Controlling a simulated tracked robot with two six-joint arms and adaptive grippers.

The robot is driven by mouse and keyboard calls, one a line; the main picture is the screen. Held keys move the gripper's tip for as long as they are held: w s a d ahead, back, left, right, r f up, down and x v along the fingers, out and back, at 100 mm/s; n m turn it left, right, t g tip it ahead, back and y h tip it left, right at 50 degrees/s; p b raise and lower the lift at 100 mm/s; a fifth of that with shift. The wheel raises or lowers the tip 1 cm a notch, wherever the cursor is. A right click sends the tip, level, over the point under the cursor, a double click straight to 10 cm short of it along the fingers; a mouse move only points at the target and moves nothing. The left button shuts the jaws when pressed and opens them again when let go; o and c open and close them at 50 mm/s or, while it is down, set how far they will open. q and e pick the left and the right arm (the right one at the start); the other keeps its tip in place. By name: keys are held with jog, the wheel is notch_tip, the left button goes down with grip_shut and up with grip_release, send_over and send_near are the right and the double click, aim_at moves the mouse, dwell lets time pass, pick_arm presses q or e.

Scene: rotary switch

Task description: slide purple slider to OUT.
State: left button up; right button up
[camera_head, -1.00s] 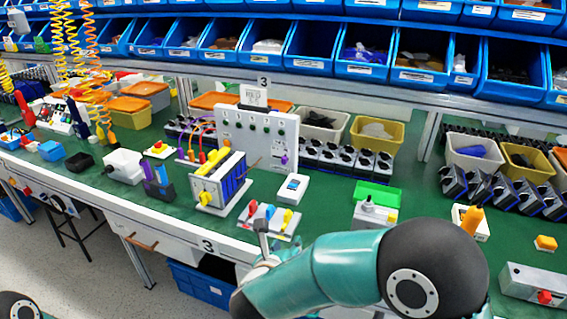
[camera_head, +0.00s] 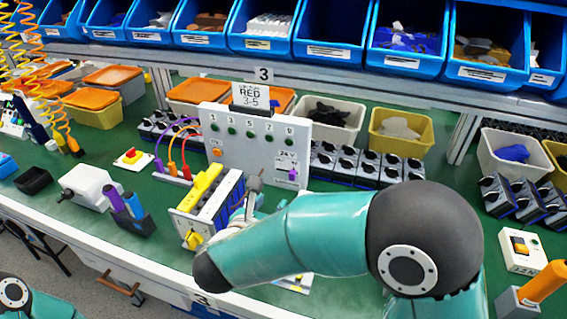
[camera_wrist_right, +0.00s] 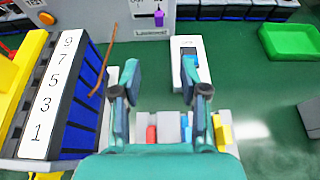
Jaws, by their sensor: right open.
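The purple slider (camera_head: 293,174) is a small knob low on the right side of the upright light-grey panel (camera_head: 215,128), under a "24 V" label. It also shows at the top of the right wrist view (camera_wrist_right: 158,17), with a label below it that I cannot read surely. My right gripper (camera_head: 254,190) is in front of the panel, to the left of the slider in the head view. In the right wrist view its two fingers (camera_wrist_right: 160,82) are spread, with nothing held between them, apart from the slider. My left gripper is out of view.
A block of blue-black modules with a yellow top (camera_head: 205,188) stands close left of my right gripper. Red, blue and yellow levers sit below the fingers. A green tray (camera_wrist_right: 290,42) lies right.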

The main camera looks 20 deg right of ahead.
aim_at(292, 177)
jog(key=p+x, duration=0.2)
jog(key=x, duration=1.5)
jog(key=shift+w+d+p, duration=0.25)
jog(key=shift+w+p, duration=0.05)
jog(key=shift+p, duration=0.1)
grip_shut()
